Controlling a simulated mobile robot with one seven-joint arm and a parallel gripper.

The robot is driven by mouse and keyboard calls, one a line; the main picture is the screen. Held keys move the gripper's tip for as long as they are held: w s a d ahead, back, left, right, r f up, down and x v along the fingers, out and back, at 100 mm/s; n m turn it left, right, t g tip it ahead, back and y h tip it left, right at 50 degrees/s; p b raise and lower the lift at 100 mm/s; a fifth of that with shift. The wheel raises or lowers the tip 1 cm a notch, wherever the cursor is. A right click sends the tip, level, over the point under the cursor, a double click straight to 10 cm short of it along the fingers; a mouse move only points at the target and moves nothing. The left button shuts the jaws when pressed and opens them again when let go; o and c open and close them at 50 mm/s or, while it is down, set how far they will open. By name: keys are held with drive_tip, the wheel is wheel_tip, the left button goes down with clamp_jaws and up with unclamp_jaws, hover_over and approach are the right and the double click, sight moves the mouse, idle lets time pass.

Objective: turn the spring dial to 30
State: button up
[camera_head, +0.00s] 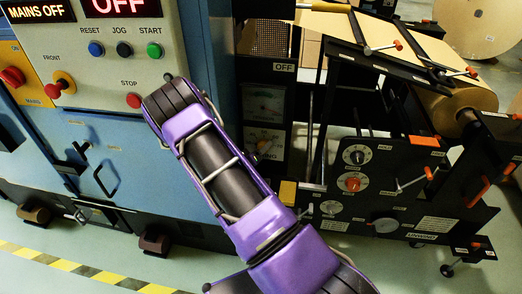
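The spring dial cannot be singled out, because the small labels are unreadable. A black panel at right carries an upper round dial (356,155) with a pale centre, a dial with a red-orange centre (352,183) below it, and a smaller dial (331,207) at lower left. Their settings are too small to read. Another knob (265,146) on a pale plate shows just right of my purple arm, partly hidden by it. My arm crosses the middle of the view, left of the black panel. My gripper cannot be made out.
The blue cabinet (110,165) at left has a control panel reading OFF. Open floor shows at lower left, with yellow-black tape (60,265).

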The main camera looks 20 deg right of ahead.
drive_tip(key=shift+o, duration=1.1)
drive_tip(key=shift+a, duration=0.1)
drive_tip(key=p+v, duration=0.2)
drive_tip(key=v, duration=1.5)
drive_tip(key=shift+a+r, duration=0.1)
